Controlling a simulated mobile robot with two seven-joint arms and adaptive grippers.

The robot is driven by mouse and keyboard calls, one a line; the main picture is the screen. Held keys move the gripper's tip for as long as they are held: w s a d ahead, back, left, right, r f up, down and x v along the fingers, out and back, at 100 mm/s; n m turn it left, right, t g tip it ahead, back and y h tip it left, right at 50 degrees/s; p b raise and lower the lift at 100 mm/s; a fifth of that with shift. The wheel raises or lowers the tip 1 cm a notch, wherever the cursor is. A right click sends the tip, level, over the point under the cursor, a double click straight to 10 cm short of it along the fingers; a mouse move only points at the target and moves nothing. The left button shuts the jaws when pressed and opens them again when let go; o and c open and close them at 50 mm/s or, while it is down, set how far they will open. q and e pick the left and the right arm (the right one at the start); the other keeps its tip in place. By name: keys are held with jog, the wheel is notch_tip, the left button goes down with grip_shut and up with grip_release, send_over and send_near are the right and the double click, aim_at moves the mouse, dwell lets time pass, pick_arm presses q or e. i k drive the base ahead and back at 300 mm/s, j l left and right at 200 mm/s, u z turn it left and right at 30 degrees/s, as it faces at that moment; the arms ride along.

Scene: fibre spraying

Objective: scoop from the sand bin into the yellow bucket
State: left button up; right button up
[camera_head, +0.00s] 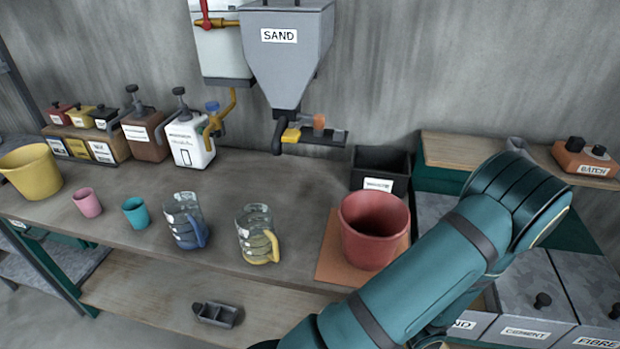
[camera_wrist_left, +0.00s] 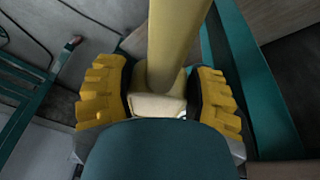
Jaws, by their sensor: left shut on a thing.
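The yellow bucket (camera_head: 30,172) stands upright on the worktop at the far left of the head view. A grey bin (camera_head: 468,325) at the lower right has a label whose visible part reads "ND"; my teal arm hides much of it. In the left wrist view my left gripper (camera_wrist_left: 160,105) has its yellow-padded fingers shut on a pale yellow handle (camera_wrist_left: 178,40). The far end of the held thing is out of frame, so I cannot tell its full shape. Neither gripper shows in the head view.
A red bucket (camera_head: 372,230) stands on an orange mat. Two clear jugs (camera_head: 258,236) and pink and teal cups (camera_head: 136,212) stand along the worktop. A SAND hopper (camera_head: 285,60) hangs on the wall. CEMENT (camera_head: 530,305) and FIBRE (camera_head: 592,300) bins are lower right.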

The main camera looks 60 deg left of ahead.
aim_at(33, 169)
jog(key=k+j+z, duration=0.65)
jog(key=k+z, duration=0.15)
jog(key=k, duration=0.15)
jog(key=k+j+z, duration=0.15)
jog(key=k+z, duration=0.4)
jog(key=k, duration=0.45)
jog(key=k+u, duration=0.1)
jog(key=k, duration=1)
jog(key=k+j+u, duration=0.1)
jog(key=k+u, duration=0.3)
jog(key=k, duration=0.1)
